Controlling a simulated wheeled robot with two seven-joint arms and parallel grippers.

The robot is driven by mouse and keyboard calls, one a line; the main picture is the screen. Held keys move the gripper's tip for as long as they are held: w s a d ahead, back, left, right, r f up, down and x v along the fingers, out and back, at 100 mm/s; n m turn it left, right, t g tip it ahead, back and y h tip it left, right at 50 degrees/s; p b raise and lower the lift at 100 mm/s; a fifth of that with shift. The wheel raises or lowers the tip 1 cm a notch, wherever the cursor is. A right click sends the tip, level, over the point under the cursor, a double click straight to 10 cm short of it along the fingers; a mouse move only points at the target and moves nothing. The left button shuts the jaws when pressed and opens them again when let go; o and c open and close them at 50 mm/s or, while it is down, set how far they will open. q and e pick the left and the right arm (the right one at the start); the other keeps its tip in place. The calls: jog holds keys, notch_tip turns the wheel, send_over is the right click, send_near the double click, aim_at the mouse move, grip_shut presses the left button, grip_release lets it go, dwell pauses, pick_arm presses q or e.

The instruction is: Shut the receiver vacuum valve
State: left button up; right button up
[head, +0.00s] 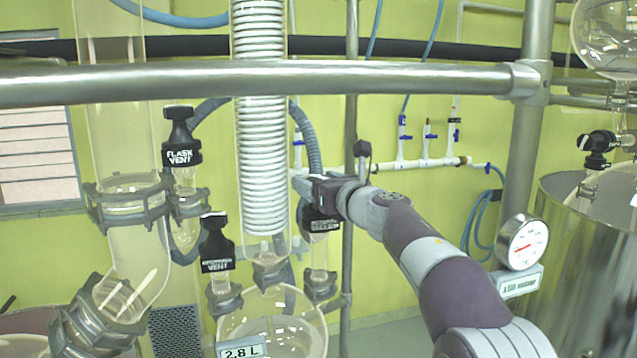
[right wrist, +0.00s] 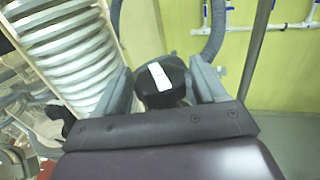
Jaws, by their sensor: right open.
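A black valve handle with a white label (head: 323,226) stands on a glass neck right of the coiled condenser. Its label is partly covered and I cannot read it; by its place it may be the receiver vacuum valve. My right gripper (head: 308,188) is at the top of this handle. In the right wrist view the black knob (right wrist: 160,88), with a white mark on it, sits between the two open fingers of my right gripper (right wrist: 163,80). A gap shows on the right side; contact on the left I cannot tell. My left gripper is not in view.
The glass condenser coil (head: 260,130) is close left of my gripper. Valves labelled FLASK VENT (head: 181,140) and RECEIVER VENT (head: 216,245) stand further left. A round glass receiver (head: 285,325) is below. A metal rail (head: 260,82) crosses above, and a vertical pole (head: 350,260) stands behind.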

jog(key=c, duration=0.7)
jog(key=m+h, duration=0.1)
jog(key=t+h, duration=0.1)
jog(key=shift+s+a+f+m+h+b, duration=0.1)
jog(key=shift+a+m+h+b, duration=0.1)
jog(key=shift+m+h+b, duration=0.15)
jog(key=shift+c, duration=0.2)
jog(key=shift+m+t+h, duration=0.3)
jog(key=shift+m+h, duration=0.65)
jog(key=shift+h, duration=0.3)
jog(key=m+h+p, duration=0.1)
jog(key=h, duration=0.1)
jog(key=m+h+p, duration=0.1)
jog(key=m+h, duration=0.1)
jog(key=h, duration=0.1)
jog(key=shift+r, duration=0.4)
jog(key=shift+d+f+m+h+p, duration=0.1)
jog(key=shift+m+h+p, duration=0.15)
jog(key=shift+m+h, duration=0.25)
jog(key=shift+d+f+m+h+p, duration=0.1)
jog(key=shift+m+h+p, duration=0.2)
jog(key=shift+h, duration=0.3)
jog(key=shift+f, duration=0.1)
jog(key=o, duration=0.7)
jog(key=shift+o, duration=0.2)
